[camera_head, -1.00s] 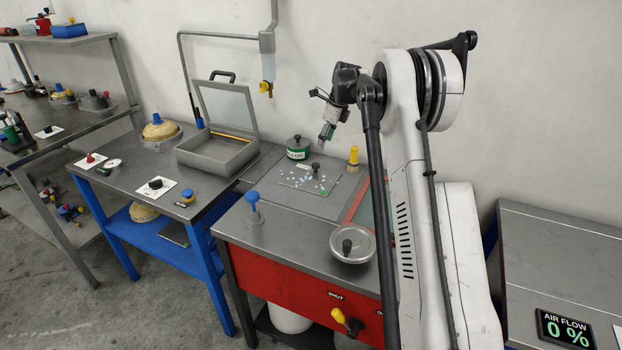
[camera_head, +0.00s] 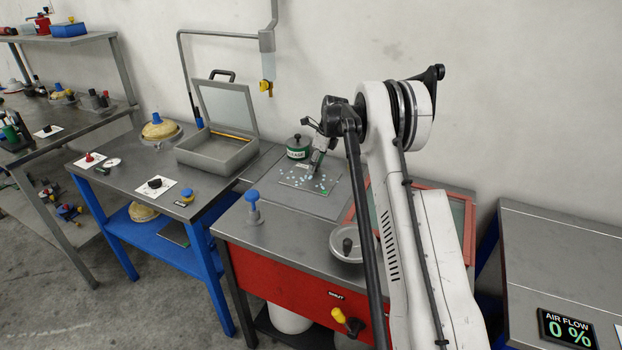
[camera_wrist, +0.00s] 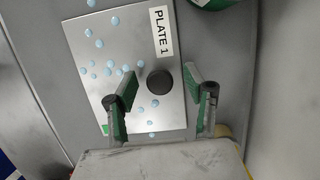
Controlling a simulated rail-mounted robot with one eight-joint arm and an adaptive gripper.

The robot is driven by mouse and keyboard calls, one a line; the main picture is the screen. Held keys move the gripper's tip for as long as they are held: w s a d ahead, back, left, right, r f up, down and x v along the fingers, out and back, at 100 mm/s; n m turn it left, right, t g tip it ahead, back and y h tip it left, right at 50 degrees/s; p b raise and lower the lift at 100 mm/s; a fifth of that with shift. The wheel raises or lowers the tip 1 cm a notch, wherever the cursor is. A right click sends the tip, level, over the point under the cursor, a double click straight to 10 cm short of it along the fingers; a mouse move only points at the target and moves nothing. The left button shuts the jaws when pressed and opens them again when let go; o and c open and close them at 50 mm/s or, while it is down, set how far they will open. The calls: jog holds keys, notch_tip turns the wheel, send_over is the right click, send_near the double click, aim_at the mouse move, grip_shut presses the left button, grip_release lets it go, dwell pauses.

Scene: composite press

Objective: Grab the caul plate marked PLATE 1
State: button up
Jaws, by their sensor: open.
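The caul plate marked PLATE 1 (camera_wrist: 105,50) is a thin grey metal plate with pale blue spots, a white label and a round black knob (camera_wrist: 159,82). It lies flat on the bench, and the plate also shows in the head view (camera_head: 296,183). My gripper (camera_wrist: 165,85) is open, its two green-padded fingers on either side of the knob in the wrist view, with the knob near the left finger. I cannot tell how high the fingertips are above the plate. In the head view my gripper (camera_head: 313,168) is over the plate and hides its knob.
A green RELEASE tin (camera_head: 298,148) stands just behind the plate. An open grey case (camera_head: 218,152) is to the left. A blue-knobbed tool (camera_head: 253,207) and a round lidded pan (camera_head: 345,252) are nearer the front edge. Bare bench lies around the plate.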

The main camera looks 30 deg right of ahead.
jog(key=shift+f, duration=0.1)
jog(key=shift+c, duration=0.3)
grip_shut()
